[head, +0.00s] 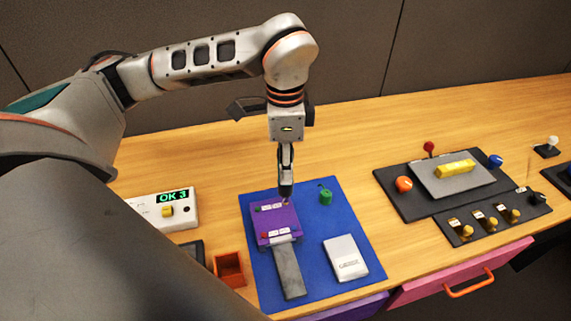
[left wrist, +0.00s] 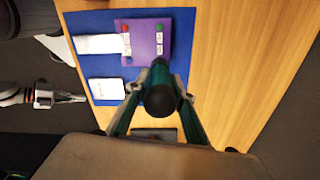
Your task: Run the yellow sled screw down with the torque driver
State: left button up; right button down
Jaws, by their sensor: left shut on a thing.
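My left gripper (head: 286,168) points down over the purple panel (head: 263,222) on the blue mat. It is shut on a dark upright driver (head: 286,189), whose lower end is at the panel's upper right corner. In the left wrist view the driver (left wrist: 161,88) is seen end on, dark with a teal tint, between the fingers (left wrist: 160,112). The panel (left wrist: 146,46) shows red and green spots and white labels there. I cannot make out the yellow sled screw; the driver hides the spot below it. Another gripper (left wrist: 72,97), likely my right, shows at left; its jaws are unclear.
A white unit (head: 180,219) reads "OK 3". An orange bin (head: 229,282), a grey bar (head: 290,271), a white box (head: 345,258) and a green cylinder (head: 326,197) are near the panel. A black control board (head: 412,205) stands right. Wood behind the mat is clear.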

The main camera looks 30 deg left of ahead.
pick_arm(q)
jog(key=shift+f, duration=0.2)
dwell(0.6)
jog(key=shift+f, duration=0.15)
dwell(0.8)
jog(key=shift+s+f, duration=0.1)
dwell(0.7)
jog(key=shift+r, duration=0.65)
jog(key=shift+r+p, duration=1.6)
jog(key=shift+r, duration=0.9)
